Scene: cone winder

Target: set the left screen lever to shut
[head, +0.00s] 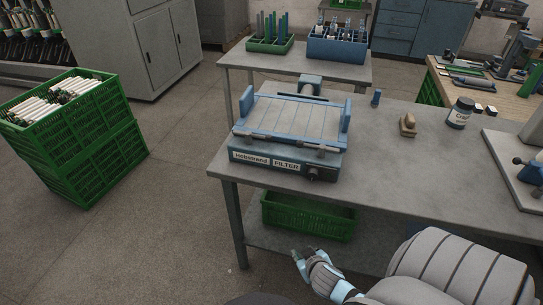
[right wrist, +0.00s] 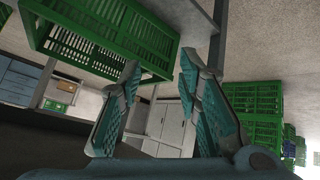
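A blue filter unit (head: 290,128) with a pale slatted top and the label "FILTER" stands at the left end of the grey table. Small metal lever-like parts lie along its front edge, one at the left (head: 245,134) and one at the right (head: 320,148); which way the left one is set is too small to tell. A black knob (head: 314,173) is at its front right. My right gripper (head: 304,254) is low in front of the table, below the tabletop and apart from the unit. Its fingers are open and empty in the right wrist view (right wrist: 160,64). My left gripper is out of view.
The grey table (head: 410,180) has a lower shelf with a green crate (head: 308,217) near my right gripper. A jar (head: 460,112) and a small tan object (head: 408,124) stand right of the unit. Stacked green crates (head: 85,150) stand on the floor at left.

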